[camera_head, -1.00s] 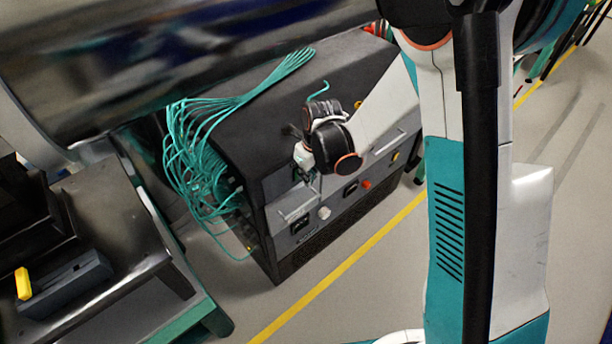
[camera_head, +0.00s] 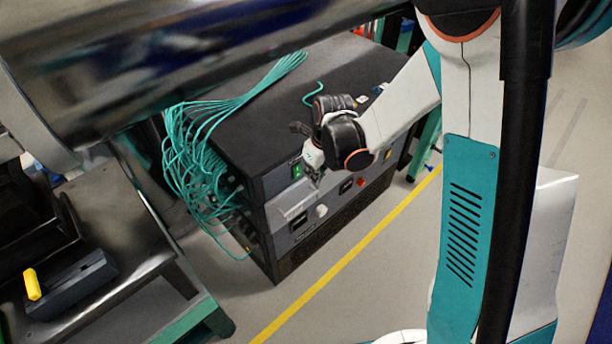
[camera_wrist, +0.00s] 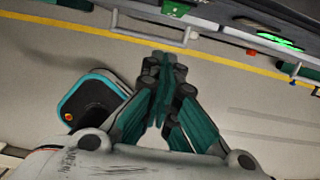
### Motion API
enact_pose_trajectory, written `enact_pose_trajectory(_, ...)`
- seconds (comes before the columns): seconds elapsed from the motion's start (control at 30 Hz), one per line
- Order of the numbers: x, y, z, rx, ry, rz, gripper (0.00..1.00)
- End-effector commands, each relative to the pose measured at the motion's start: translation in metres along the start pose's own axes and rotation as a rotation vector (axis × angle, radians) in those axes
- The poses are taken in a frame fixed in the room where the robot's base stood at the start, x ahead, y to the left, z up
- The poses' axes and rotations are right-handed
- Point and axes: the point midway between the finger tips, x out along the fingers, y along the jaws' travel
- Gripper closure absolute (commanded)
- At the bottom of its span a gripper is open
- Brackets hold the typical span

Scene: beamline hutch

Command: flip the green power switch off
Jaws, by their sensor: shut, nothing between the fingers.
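The green power switch (camera_head: 297,171) is a small lit green rocker near the left end of the upper front panel of the dark equipment cabinet (camera_head: 262,188). My gripper (camera_head: 317,178) is in front of that panel, just right of the switch and apart from it in the picture; the exact depth gap is hard to judge. In the wrist view my gripper (camera_wrist: 164,62) has its fingers together and empty. A small green part (camera_wrist: 173,8) shows at the top edge there, beyond a metal handle (camera_wrist: 155,32). I cannot tell whether it is the switch.
Teal cables (camera_head: 196,150) hang at the cabinet's left side. A large metal cylinder (camera_head: 200,60) crosses above. Floor before the cabinet is clear.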

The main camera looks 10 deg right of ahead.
Motion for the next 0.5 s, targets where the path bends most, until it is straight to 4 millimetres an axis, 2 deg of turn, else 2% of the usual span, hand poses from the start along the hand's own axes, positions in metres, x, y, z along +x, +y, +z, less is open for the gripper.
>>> enact_pose_trajectory(0.03,-0.013,-0.001,0.001,0.001,0.000,-0.001,1.00)
enact_pose_trajectory(0.3,-0.060,0.000,0.005,0.002,0.000,-0.001,1.00)
enact_pose_trajectory(0.5,-0.078,0.000,0.006,0.001,0.000,0.000,1.00)
